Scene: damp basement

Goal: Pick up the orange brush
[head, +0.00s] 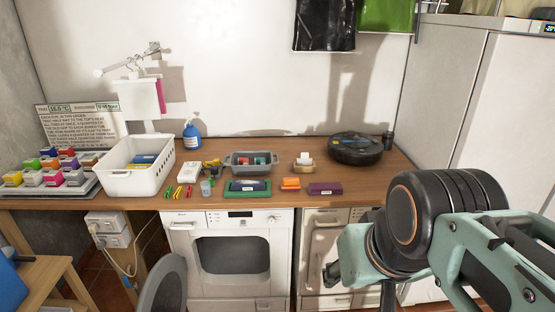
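A small orange item (291,183), which looks like the orange brush, lies on the wooden worktop (370,186) near its front edge, above the gap between the two white machines. It sits between a dark green tray-like item on its left and a purple block on its right, apart from both. It is too small to make out bristles. My arm is in the lower right, well apart from the orange item. The fingers of my gripper do not show.
Close around are the purple block (325,188), the dark green item (247,190), a grey tub (250,161) and a tan holder (304,163). A black round case (355,149) stands behind right. A white basket (136,167) stands left. A chair back (171,283) is below.

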